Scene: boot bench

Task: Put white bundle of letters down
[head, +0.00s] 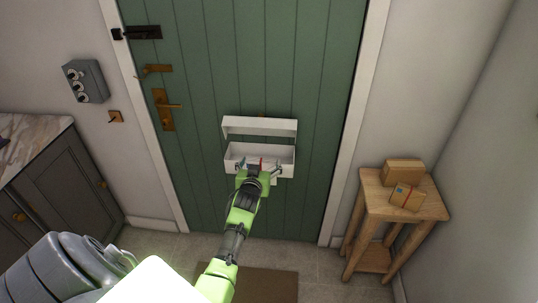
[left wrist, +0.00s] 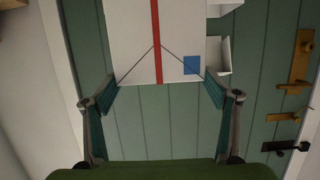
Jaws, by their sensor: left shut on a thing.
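The white bundle of letters (left wrist: 130,42), with a red band and a blue stamp, fills the upper middle of the left wrist view. My left gripper (left wrist: 162,82) is shut on its near edge, a finger at each side. In the head view the gripper (head: 262,170) is in front of the white box (head: 287,172) on the green door, and only a little of the bundle and its red band shows there. The box has a raised flap (head: 260,126). I cannot tell whether the bundle is inside the box or in front of it. My right gripper is not in view.
A wooden stand (head: 370,207) with two parcels (head: 403,172) is at the right. A grey cabinet (head: 62,180) with a marble top is at the left. Brass handles (head: 165,108) are on the door's left side. A brown mat (head: 270,283) lies on the floor before the door.

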